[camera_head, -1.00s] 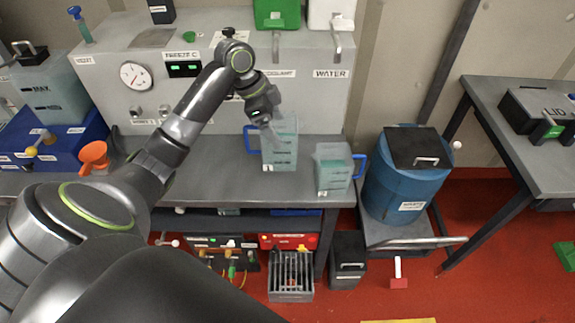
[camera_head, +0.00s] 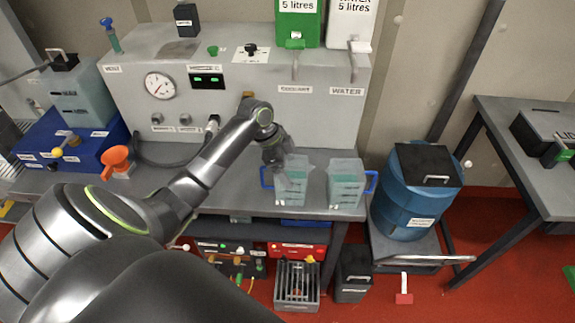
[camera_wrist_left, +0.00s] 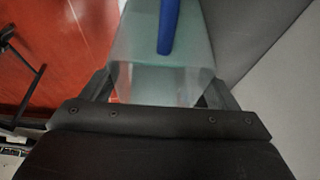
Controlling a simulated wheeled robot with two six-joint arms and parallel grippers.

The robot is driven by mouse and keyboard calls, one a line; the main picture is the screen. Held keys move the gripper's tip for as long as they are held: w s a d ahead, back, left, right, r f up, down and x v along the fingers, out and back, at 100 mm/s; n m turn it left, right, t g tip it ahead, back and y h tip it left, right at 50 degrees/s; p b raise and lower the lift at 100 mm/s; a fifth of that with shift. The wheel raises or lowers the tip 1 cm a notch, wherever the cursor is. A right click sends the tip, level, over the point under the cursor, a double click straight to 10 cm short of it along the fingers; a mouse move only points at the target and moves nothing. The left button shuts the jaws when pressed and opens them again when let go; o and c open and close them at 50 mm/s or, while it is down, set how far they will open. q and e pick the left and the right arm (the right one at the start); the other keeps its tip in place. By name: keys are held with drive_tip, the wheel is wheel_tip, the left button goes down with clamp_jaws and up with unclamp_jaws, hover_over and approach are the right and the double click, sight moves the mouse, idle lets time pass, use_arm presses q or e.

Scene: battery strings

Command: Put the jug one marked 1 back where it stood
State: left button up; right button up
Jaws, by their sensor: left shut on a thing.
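The number marks are too small to read, so I cannot tell which is marked 1. My left gripper (camera_head: 279,160) is shut on the left jug at its upper part; the held jug fills the left wrist view (camera_wrist_left: 160,65) between the fingers. The held jug looks upright; I cannot tell whether its base touches the bench. My right gripper is not in view.
The grey panel unit (camera_head: 240,120) with a gauge and two taps stands behind the jugs. A blue drum (camera_head: 405,205) stands right of the bench. Bench between funnel and jugs is largely clear.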

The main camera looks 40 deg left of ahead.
use_arm(q)
drive_tip(key=o, duration=1.7)
drive_tip(key=shift+o, duration=1.1)
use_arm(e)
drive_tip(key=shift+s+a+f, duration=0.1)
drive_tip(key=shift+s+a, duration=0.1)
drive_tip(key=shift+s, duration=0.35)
use_arm(q)
drive_tip(key=shift+r, duration=0.1)
drive_tip(key=b+v, duration=0.3)
drive_tip(key=v, duration=0.9)
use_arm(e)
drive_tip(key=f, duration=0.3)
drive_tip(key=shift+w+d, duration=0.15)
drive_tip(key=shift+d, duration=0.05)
